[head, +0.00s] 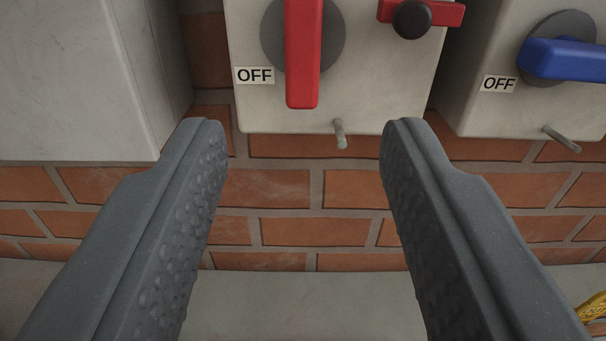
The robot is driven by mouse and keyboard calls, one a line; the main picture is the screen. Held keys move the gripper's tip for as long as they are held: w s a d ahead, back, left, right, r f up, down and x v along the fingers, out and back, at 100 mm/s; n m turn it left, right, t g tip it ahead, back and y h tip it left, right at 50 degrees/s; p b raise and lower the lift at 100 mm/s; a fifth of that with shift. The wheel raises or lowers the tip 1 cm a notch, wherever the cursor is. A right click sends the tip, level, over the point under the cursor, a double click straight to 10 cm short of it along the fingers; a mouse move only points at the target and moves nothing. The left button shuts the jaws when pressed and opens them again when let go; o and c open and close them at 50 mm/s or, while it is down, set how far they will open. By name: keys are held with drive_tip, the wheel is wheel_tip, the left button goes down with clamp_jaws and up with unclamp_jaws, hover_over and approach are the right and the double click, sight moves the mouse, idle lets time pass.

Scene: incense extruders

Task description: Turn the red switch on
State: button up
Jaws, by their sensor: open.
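The red switch (303,55) is a long red handle on a round grey disc, on the front of a pale grey box (390,95). The handle stands upright in the picture, and its top runs out of view. An OFF label (254,75) is at its lower left. My gripper (303,128) is open and empty. Its two dark grey fingers stand wide apart, with their tips just below the handle's lower end, to its left and right. No contact with the handle shows.
A smaller red piece with a black knob (412,19) sits at the box's upper right. A second box at right has a blue handle (565,60). A grey cabinet (75,80) stands at left. Metal pins (340,134) stick out below. Brick wall (285,190) lies behind; something yellow is lower right.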

drive_tip(key=shift+s+f, duration=0.1)
drive_tip(key=shift+s, duration=0.5)
wheel_tip(320, 180, up, 16)
drive_tip(key=s+g, duration=0.1)
drive_tip(key=s, duration=0.1)
drive_tip(key=s+a+r+g, duration=0.1)
drive_tip(key=s+a+r, duration=0.2)
drive_tip(key=s+r, duration=0.6)
drive_tip(key=shift+s+r+g, duration=0.3)
drive_tip(key=shift+s+r, duration=0.1)
drive_tip(key=shift+r, duration=0.55)
